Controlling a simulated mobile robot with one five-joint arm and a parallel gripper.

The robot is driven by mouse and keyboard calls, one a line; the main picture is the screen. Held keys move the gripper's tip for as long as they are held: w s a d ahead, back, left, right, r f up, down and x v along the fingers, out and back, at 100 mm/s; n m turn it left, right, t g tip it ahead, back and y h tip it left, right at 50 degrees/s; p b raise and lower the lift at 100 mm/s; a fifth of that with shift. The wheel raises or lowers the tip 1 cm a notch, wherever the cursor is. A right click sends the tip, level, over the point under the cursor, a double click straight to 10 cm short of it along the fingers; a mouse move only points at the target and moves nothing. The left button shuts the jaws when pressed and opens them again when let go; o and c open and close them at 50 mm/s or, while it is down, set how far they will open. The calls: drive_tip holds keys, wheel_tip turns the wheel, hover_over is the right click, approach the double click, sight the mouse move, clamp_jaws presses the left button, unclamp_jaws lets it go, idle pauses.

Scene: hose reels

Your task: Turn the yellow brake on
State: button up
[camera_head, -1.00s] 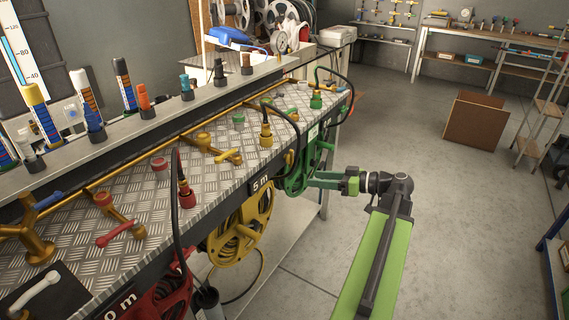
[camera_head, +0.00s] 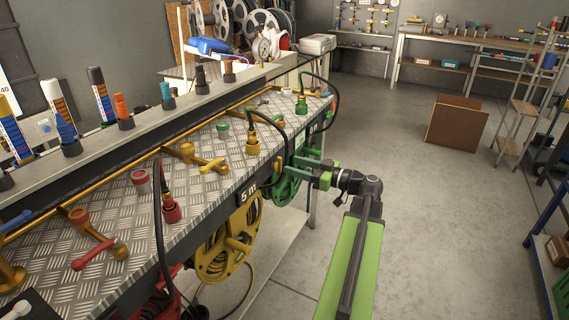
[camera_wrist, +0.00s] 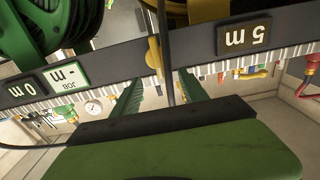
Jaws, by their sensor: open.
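The yellow hose reel (camera_head: 228,243) hangs under the front of the bench, beside the 5 m label (camera_head: 249,190). In the wrist view, which is upside down, a small yellow-orange lever (camera_wrist: 153,53) sits on the dark front rail between the green reel (camera_wrist: 52,22) and the 5 m plate (camera_wrist: 244,36); I take it for the yellow brake. My gripper (camera_head: 303,166) is at the front edge of the bench, near the green reel. In the wrist view its green fingers (camera_wrist: 158,84) are apart and empty, pointing toward the rail near the lever. I cannot tell whether they touch anything.
A yellow valve handle (camera_head: 212,165) and a red one (camera_head: 94,254) lie on the bench's checkered metal top (camera_head: 130,205). A black hose passes near the fingers in the wrist view. A brown box (camera_head: 456,123) stands on open floor at right.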

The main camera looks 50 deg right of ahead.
sight(281, 162)
drive_tip(key=x, duration=0.4)
drive_tip(key=shift+w, duration=0.3)
clamp_jaws()
